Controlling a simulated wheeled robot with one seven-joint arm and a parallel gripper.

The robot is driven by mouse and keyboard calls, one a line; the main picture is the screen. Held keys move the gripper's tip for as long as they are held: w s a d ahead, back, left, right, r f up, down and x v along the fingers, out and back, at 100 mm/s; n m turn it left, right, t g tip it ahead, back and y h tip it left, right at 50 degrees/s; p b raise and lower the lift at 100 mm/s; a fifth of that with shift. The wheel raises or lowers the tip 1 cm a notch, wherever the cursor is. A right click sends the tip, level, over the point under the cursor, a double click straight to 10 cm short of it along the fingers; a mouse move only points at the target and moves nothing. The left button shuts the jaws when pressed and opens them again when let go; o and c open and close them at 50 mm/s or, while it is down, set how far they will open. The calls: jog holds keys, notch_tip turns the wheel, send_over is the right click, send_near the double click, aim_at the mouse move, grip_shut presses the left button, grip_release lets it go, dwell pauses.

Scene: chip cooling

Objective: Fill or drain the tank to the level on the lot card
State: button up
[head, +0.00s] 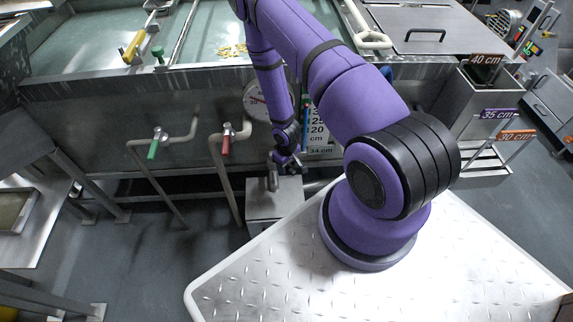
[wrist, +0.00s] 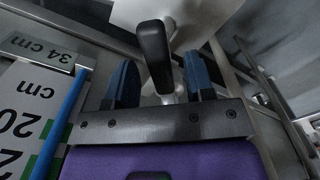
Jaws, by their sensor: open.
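The steel tank (head: 100,100) holds water, with yellow chips (head: 232,50) floating in it. A green valve handle (head: 153,149) and a red valve handle (head: 227,138) sit on pipes at its front. A level scale (head: 318,130) is partly hidden by my arm; beside it runs a blue sight tube (wrist: 62,120). A tag reading 34 cm (wrist: 38,48) is by the tube. My gripper (wrist: 160,78) is open, with its blue fingers on either side of a black lever handle (wrist: 153,50). I cannot tell whether they touch it. In the head view, my gripper (head: 285,162) is low by the tank front.
A grey box (head: 270,208) stands below my gripper. A round dial (head: 256,100) is partly behind my arm. Grey floor (head: 150,260) is clear at left.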

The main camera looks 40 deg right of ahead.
grip_shut()
jog(key=shift+a, duration=0.1)
jog(key=shift+w+a+m, duration=0.25)
jog(key=shift+a+m, duration=0.6)
jog(key=shift+m, duration=0.5)
jog(key=shift+w+a+m, duration=0.2)
jog(key=shift+a+m, duration=0.7)
jog(key=shift+m, duration=0.4)
jog(key=shift+w+a+m, duration=0.25)
jog(key=shift+a+m, duration=0.6)
jog(key=shift+m, duration=0.5)
grip_release()
